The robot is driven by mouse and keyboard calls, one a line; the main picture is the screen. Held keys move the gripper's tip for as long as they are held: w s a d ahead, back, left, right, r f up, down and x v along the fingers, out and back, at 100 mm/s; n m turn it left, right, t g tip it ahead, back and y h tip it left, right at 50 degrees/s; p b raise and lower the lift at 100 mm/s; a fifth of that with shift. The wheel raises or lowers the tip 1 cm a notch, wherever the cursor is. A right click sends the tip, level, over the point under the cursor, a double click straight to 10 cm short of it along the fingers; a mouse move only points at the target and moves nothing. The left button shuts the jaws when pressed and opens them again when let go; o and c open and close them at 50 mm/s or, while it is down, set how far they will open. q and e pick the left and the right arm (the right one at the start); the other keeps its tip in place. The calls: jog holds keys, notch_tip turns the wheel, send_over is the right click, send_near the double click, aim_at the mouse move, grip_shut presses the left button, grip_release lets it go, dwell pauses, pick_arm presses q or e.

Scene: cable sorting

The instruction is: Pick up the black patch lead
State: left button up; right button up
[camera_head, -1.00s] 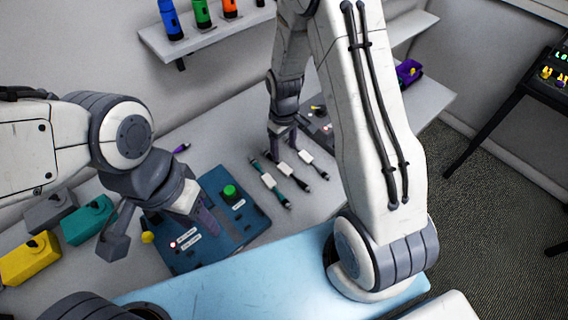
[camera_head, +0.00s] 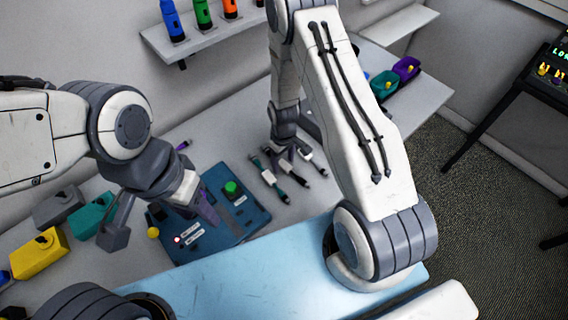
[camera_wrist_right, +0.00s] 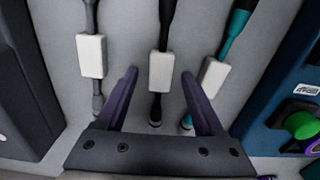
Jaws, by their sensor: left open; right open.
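The black patch lead (camera_wrist_right: 158,100) is the middle of three leads lying side by side in the right wrist view. It has a white tag (camera_wrist_right: 161,70). In the head view its near end (camera_head: 299,180) shows; its far part is hidden by my right gripper (camera_head: 280,153). My right gripper (camera_wrist_right: 159,77) is open, its fingers on either side of the black lead near the tag; I cannot tell whether they touch it. A grey lead (camera_wrist_right: 92,20) lies left and a teal lead (camera_wrist_right: 238,22) right. My left gripper (camera_head: 200,212) is open above a blue panel.
The blue panel (camera_head: 252,217) with a green button stands left of the leads. Yellow (camera_head: 40,258), teal (camera_head: 92,218) and grey (camera_head: 58,208) boxes are at far left. Teal (camera_head: 384,85) and purple (camera_head: 407,68) boxes stand at the back right. A dark block (camera_wrist_right: 20,90) flanks the grey lead.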

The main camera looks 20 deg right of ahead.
grip_shut()
jog(key=shift+r, duration=0.1)
